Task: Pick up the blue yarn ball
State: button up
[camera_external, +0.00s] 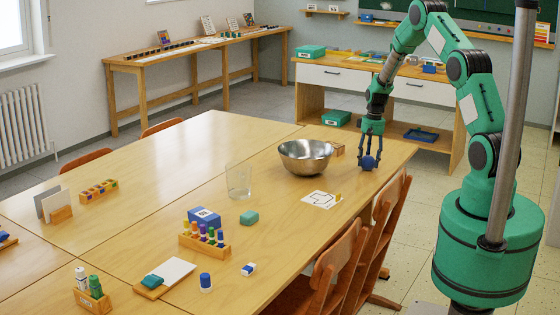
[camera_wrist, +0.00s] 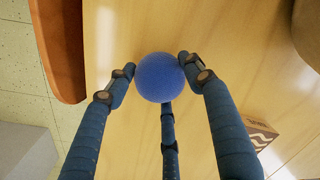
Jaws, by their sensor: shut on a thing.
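The blue yarn ball (camera_external: 369,162) is a round, deep blue ball at the right edge of the wooden table, near its far corner. In the wrist view the ball (camera_wrist: 160,77) sits between the fingertips. My gripper (camera_external: 370,152) points down with its fingers around the ball. The wrist view shows my gripper's fingers (camera_wrist: 157,82) shut on the ball from the sides and below. The ball is at or very close to the tabletop; I cannot tell whether it touches it.
A metal bowl (camera_external: 306,157) stands left of the ball, with a small wooden box (camera_external: 338,149) beside it. A glass (camera_external: 238,182), a white card (camera_external: 322,199) and paint items are nearer the front. Wooden chairs (camera_external: 388,215) line the right table edge.

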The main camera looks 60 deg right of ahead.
jog(key=shift+r, duration=0.7)
notch_tip(320, 180, up, 2)
jog(key=shift+r+p, duration=0.25)
jog(key=shift+p, duration=0.4)
jog(key=s+a+p, duration=0.2)
jog(key=s+a, duration=0.7)
jog(key=s, duration=0.3)
jog(key=shift+s+a+r, duration=0.35)
jog(key=shift+a+r, duration=0.05)
